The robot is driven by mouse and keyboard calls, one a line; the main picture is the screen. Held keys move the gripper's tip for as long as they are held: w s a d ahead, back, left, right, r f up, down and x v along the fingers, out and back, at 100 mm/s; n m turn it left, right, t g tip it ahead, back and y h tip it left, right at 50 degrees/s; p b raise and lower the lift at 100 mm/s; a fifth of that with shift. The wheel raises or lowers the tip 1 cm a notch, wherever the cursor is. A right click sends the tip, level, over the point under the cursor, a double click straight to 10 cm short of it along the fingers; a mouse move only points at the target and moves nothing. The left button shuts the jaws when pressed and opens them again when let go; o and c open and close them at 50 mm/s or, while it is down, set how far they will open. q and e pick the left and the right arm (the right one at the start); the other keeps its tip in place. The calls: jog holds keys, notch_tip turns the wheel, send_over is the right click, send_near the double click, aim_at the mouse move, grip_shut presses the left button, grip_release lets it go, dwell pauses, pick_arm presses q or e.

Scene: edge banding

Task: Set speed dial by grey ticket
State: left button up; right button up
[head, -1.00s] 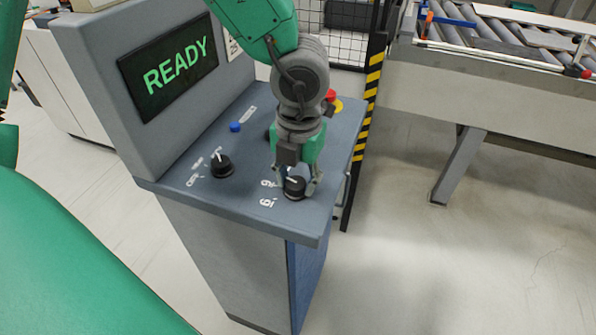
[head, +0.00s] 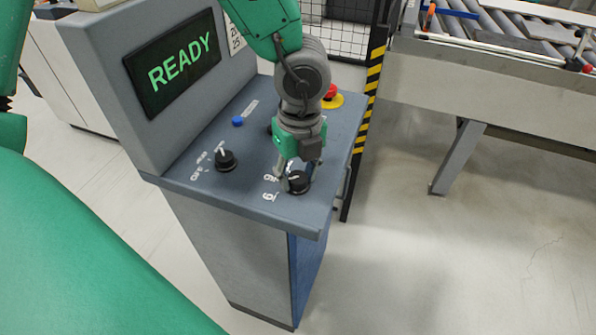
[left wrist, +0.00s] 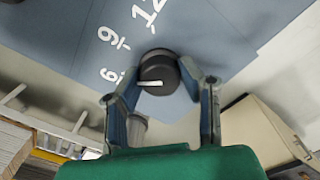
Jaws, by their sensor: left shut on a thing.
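The gripped dial, a round black knob with a white pointer line, stands at the panel's front right in the head view (head: 299,183). My left gripper (head: 299,181) points down at it with its fingers around it. In the left wrist view the knob (left wrist: 158,72) sits between the two fingertips (left wrist: 167,84). Its white line points left in that picture, below the printed 6; 9 and 12 follow further up. A second black dial (head: 226,161) stands on the panel's left. A pale card (head: 238,36) with dark digits, partly hidden by my arm, is beside the screen; its full text is unreadable.
The grey console (head: 215,240) carries a screen (head: 172,62) reading READY in green. A blue button (head: 238,121) and a red emergency stop (head: 330,92) on yellow are on the panel. A striped post (head: 371,90) and a roller conveyor (head: 500,70) stand to the right.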

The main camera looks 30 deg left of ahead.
aim_at(300, 175)
pick_arm(q)
jog(key=shift+s+f+n, duration=0.1)
jog(key=shift+s+n, duration=0.05)
jog(key=shift+n, duration=0.45)
jog(key=o, duration=1.1)
jog(key=shift+d, duration=0.1)
jog(key=shift+w+r, duration=0.25)
jog(key=shift+r, duration=0.3)
notch_tip(300, 175, up, 11)
jog(key=shift+w+f, duration=0.1)
jog(key=shift+w, duration=0.05)
